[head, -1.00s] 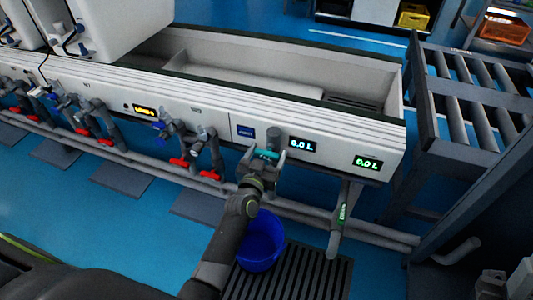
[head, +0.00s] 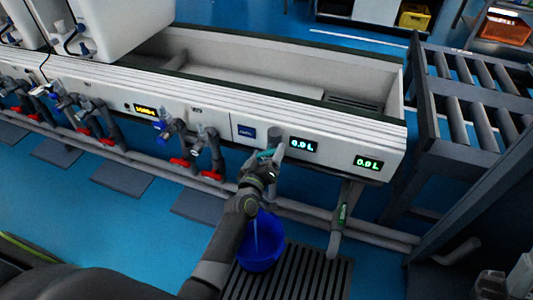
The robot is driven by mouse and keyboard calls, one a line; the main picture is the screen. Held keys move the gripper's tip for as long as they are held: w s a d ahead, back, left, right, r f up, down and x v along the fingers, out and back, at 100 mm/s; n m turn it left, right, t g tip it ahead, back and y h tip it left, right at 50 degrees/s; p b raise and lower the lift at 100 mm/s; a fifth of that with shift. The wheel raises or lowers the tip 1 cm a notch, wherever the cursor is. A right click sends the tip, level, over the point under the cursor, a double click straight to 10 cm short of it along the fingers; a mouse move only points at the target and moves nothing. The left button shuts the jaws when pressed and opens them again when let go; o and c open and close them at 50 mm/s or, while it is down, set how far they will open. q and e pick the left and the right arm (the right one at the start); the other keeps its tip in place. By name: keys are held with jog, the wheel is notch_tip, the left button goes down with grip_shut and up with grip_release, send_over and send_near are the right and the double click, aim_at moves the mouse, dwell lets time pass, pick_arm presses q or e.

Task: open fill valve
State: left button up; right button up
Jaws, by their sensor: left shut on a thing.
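The fill valve's teal handle (head: 266,154) shows at the front of the white test line, below a blue label and beside a display reading 0.0 L. My left gripper (head: 268,164) is shut on this handle and hides part of it and the valve body. A blue bucket (head: 262,262) stands on the floor grate below, partly behind my left arm. A thin pale stream, looking like water, runs down into the bucket. My right gripper is not in view.
Several valves with red handles (head: 181,162) line the front to the left. A second display (head: 368,163) and a grey pipe with a green mark (head: 342,212) are to the right. A roller conveyor (head: 470,100) stands at the right. The trough (head: 230,75) is behind the panel.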

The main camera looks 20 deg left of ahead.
pick_arm(q)
jog(key=shift+r+n, duration=0.1)
jog(key=shift+n, duration=0.5)
jog(key=shift+w, duration=0.1)
jog(key=o, duration=1)
